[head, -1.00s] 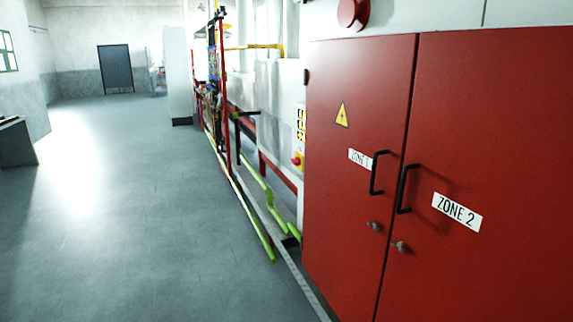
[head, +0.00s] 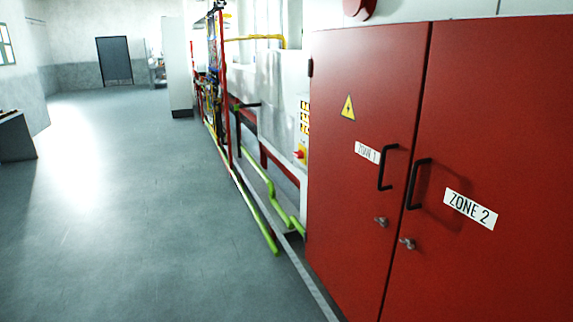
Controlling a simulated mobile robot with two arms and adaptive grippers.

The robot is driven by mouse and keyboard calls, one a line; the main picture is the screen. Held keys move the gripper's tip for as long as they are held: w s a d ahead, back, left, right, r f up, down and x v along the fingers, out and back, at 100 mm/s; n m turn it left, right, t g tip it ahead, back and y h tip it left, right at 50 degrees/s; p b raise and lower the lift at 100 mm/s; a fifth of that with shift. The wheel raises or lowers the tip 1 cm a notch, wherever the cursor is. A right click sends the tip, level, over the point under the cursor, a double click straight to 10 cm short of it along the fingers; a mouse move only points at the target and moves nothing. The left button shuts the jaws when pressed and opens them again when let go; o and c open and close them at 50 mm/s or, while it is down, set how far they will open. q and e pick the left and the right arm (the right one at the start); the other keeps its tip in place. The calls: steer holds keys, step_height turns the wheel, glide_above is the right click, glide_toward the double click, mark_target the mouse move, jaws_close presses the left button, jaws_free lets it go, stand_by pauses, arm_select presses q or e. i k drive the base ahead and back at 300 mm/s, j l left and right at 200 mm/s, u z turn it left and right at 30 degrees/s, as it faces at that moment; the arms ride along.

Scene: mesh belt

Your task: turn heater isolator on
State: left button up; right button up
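The red cabinet (head: 365,80) has two shut doors marked ZONE 1 (head: 367,152) and ZONE 2 (head: 470,209), with black handles and small latches. Neither of my grippers is in view.
The red cabinet fills the right side. Green pipes (head: 262,190) and a pale floor strip (head: 312,287) run along the machine's foot. The grey floor (head: 140,200) at left is open. A dark bench (head: 16,138) stands at the far left, and a grey door (head: 114,61) is at the back.

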mark_target(299, 155)
steer(key=i+j+u, duration=0.45)
steer(key=i, duration=0.45)
steer(key=i+u, duration=0.4)
steer(key=i, duration=0.5)
steer(key=i+j+z, duration=0.15)
steer(key=i+z, duration=0.25)
steer(key=i, duration=0.25)
steer(key=i+j+z, duration=0.4)
steer(key=i, duration=0.2)
steer(key=i+j+z, duration=0.4)
steer(key=i, duration=0.15)
